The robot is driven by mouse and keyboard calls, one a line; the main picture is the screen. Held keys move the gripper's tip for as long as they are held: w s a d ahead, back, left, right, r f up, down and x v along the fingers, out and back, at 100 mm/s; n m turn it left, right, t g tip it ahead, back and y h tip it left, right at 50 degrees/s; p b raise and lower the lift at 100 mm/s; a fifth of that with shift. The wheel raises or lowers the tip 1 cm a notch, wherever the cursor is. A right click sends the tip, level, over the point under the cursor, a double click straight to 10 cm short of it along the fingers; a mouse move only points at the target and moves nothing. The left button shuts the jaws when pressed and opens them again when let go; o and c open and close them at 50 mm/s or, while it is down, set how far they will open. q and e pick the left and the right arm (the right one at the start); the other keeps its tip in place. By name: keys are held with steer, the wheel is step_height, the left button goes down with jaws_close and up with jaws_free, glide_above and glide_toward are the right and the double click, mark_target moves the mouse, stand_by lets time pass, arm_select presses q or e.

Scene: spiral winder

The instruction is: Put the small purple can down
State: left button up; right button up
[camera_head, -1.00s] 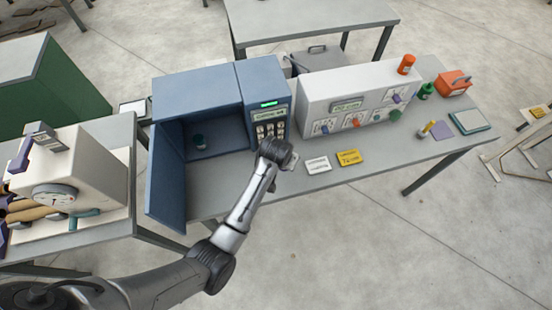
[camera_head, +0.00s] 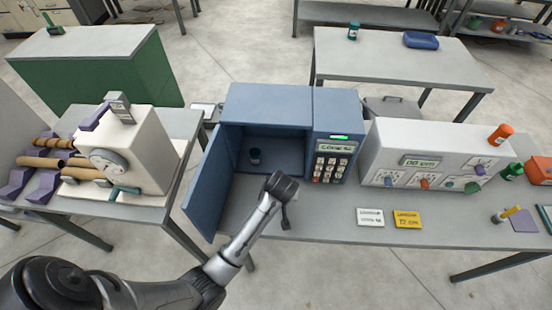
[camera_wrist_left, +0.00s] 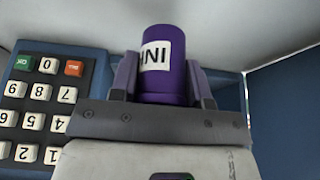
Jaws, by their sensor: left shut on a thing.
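The small purple can (camera_wrist_left: 178,85) with a white label reading "INI" is between the purple fingers of my left gripper (camera_wrist_left: 163,78) in the left wrist view. The gripper is shut on it. In the head view my left wrist (camera_head: 280,187) is in front of the open blue cabinet (camera_head: 265,105), near its lower right; the can and fingers are hidden there. The keypad (camera_wrist_left: 42,105) appears upside down at left in the wrist view, beside the can. My right gripper is not in view.
The cabinet door (camera_head: 208,185) is open at left. White (camera_head: 370,217) and yellow (camera_head: 407,219) cards lie on the grey table, right of my wrist. A white control box (camera_head: 430,150) stands farther right.

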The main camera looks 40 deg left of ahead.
arm_select(q)
steer(key=w+a, duration=0.2)
steer(key=w, duration=0.1)
steer(key=w+a, duration=0.2)
steer(key=w, duration=0.1)
steer(key=w+a+b, duration=0.1)
steer(key=w+a, duration=0.2)
steer(key=shift+w+a+r, duration=0.1)
steer(key=shift+w, duration=0.25)
steer(key=w+a, duration=0.2)
steer(key=w, duration=0.1)
steer(key=shift+a+b, duration=0.2)
steer(key=shift+b, duration=0.2)
steer(key=shift+w+a+f, duration=0.1)
steer(key=shift+w+f, duration=0.05)
steer(key=shift+f, duration=0.65)
